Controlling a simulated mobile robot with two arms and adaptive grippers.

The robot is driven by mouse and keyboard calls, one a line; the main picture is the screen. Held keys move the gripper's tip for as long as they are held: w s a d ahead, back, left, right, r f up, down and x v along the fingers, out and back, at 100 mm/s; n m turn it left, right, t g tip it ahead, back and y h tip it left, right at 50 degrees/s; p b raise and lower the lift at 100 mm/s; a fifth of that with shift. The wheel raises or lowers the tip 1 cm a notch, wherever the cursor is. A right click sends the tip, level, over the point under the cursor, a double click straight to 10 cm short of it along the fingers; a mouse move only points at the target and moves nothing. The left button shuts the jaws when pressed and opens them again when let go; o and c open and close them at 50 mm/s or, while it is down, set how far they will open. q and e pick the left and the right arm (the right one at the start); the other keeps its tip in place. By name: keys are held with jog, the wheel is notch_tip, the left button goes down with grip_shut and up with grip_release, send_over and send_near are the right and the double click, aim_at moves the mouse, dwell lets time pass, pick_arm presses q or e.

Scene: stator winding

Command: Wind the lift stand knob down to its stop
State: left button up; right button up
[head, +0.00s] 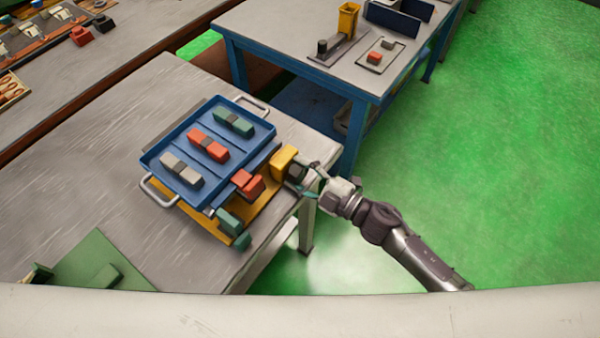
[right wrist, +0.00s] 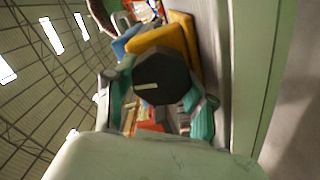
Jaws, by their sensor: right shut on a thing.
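The lift stand knob (right wrist: 160,80) is a dark, many-sided knob with a pale mark on its face, seen in the right wrist view. The knob is on the outer side of the stand's yellow block (head: 284,161). My right gripper (head: 303,178) is shut on the knob, with teal fingers on both sides of it in the wrist view (right wrist: 162,100). The stand's yellow base (head: 262,203) shows under a blue tray (head: 153,153). How high the stand sits is hard to tell. My left gripper is not in view.
The tray bears green, red and grey two-part pieces. A red block (head: 247,184) and a green block (head: 233,228) are at the tray's near side. A green plate (head: 95,265) lies at the grey table's front. A blue-framed table (head: 300,50) stands behind; green floor at right is clear.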

jog(key=shift+f+n, duration=0.1)
jog(key=shift+n, duration=0.9)
jog(key=o, duration=1.1)
jog(key=shift+o, duration=0.3)
jog(key=shift+s, duration=0.1)
